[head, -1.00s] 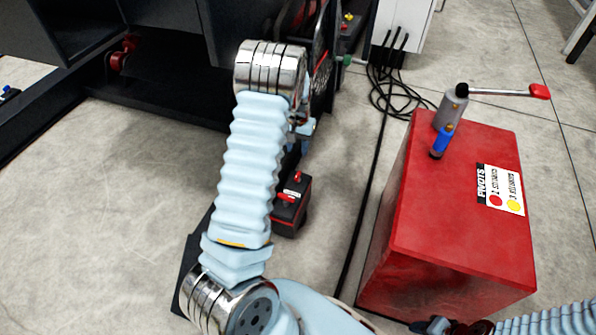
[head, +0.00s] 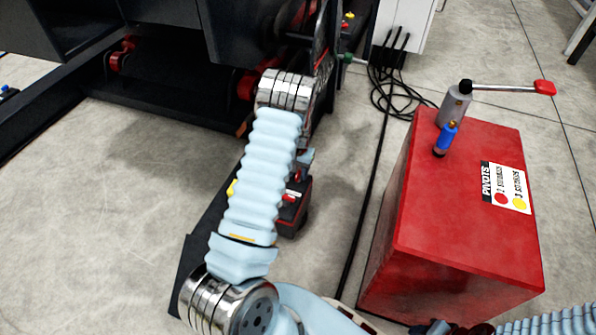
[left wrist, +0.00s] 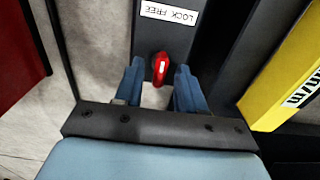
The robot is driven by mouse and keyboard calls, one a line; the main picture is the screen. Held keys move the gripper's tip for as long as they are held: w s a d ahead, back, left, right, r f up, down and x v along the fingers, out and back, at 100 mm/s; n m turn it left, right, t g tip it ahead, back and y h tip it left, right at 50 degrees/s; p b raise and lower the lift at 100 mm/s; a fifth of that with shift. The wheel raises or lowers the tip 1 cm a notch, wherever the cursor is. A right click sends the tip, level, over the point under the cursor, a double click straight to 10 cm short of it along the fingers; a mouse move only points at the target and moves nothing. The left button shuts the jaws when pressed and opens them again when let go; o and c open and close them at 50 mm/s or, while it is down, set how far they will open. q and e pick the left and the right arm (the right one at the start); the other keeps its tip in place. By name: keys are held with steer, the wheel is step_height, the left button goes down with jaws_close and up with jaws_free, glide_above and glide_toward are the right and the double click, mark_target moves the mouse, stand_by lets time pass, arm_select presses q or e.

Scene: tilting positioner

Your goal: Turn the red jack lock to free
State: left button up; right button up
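The red lock knob (left wrist: 161,68) with a white mark sits on a dark panel (left wrist: 205,25) in the left wrist view. A white label (left wrist: 169,13) reading LOCK and FREE, upside down in this view, is just beyond it. The knob's white mark runs roughly up and down the picture. My left gripper (left wrist: 158,82) is open, its blue fingers on either side of the knob's near end, with gaps visible. In the head view a dark box (head: 294,218) with red parts is partly hidden behind my left arm. My right gripper cannot be made out.
A red cabinet (head: 460,215) with a grey-and-blue tool and a red-tipped lever (head: 505,88) stands at the right. Cables (head: 385,100) lie on the floor. A dark machine frame (head: 170,110) is at the back left. A yellow panel (left wrist: 285,70) is right of my fingers.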

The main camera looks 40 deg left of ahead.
arm_select(q)
jaws_close()
steer(key=n, duration=0.4)
steer(key=shift+n, duration=0.4)
steer(key=n+p, duration=0.1)
steer(key=n, duration=0.3)
steer(key=shift+n, duration=0.3)
steer(key=n, duration=0.4)
steer(key=shift+p, duration=0.4)
steer(key=shift+n+p, duration=0.35)
steer(key=shift+n, duration=1.95)
